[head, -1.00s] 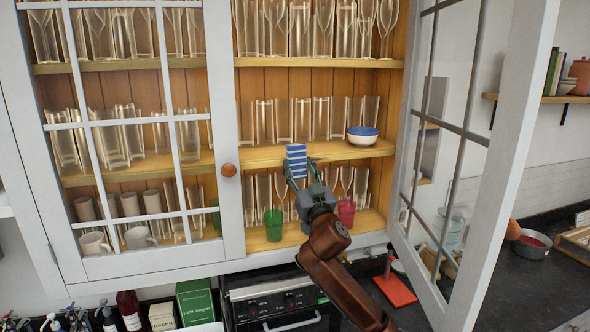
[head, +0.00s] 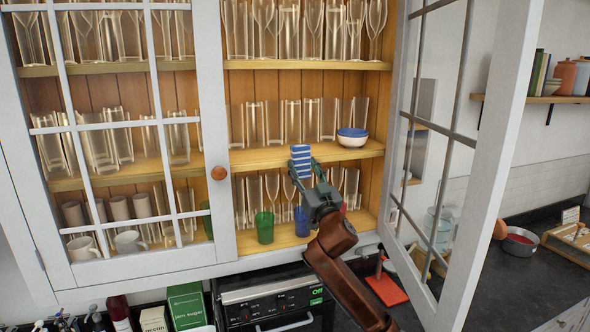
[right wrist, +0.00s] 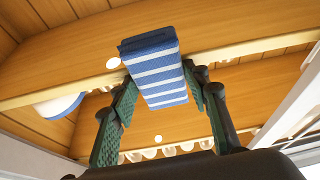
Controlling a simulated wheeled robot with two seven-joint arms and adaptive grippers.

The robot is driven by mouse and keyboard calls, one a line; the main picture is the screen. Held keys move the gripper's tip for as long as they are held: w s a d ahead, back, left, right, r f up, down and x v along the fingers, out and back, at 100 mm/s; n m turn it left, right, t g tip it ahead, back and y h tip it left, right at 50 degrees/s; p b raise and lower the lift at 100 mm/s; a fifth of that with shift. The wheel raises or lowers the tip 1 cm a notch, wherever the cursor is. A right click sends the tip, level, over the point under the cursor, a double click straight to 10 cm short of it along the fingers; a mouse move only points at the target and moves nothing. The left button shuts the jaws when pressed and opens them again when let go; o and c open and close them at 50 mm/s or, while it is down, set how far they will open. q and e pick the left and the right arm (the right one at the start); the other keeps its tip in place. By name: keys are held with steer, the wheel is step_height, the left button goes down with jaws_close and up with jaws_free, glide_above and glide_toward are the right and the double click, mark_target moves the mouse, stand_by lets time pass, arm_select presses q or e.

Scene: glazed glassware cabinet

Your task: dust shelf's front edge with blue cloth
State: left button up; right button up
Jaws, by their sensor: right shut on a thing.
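The blue-and-white striped cloth (head: 301,161) is folded into a small pad and held upright at the front edge of the middle shelf (head: 258,159). My right gripper (head: 304,174) is shut on its lower part. In the right wrist view, the cloth (right wrist: 157,66) stands out between the two fingers and overlaps the shelf's front edge (right wrist: 225,54). I cannot tell whether it touches the wood. My left gripper is not in view.
A blue-and-white bowl (head: 352,138) sits right of the cloth near the shelf front. Glasses stand behind. A green cup (head: 264,228) and blue cup (head: 301,222) are below; a red cup is mostly hidden by my gripper. The open glazed door (head: 462,190) bounds the right side.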

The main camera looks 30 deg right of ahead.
steer(key=shift+s+d+p, duration=0.2)
steer(key=shift+s+d, duration=0.05)
steer(key=shift+d, duration=0.9)
steer(key=shift+s+d+p, duration=0.2)
steer(key=shift+s+d, duration=0.05)
steer(key=shift+d, duration=0.9)
steer(key=shift+s+d+p, duration=0.2)
steer(key=shift+s+d, duration=0.05)
steer(key=shift+d, duration=0.9)
steer(key=shift+a, duration=0.15)
steer(key=shift+w+a, duration=0.45)
steer(key=shift+a, duration=1.4)
steer(key=shift+w+a, duration=0.45)
steer(key=shift+a, duration=1.4)
steer(key=shift+w+a, duration=0.45)
steer(key=shift+a, duration=1.4)
steer(key=shift+s, duration=0.1)
steer(key=shift+s+a+p, duration=0.2)
steer(key=shift+s, duration=0.75)
steer(key=shift+s+a+p, duration=0.15)
steer(key=shift+s+a, duration=0.05)
steer(key=shift+s, duration=0.75)
steer(key=shift+s+a+p, duration=0.2)
steer(key=shift+s, duration=0.75)
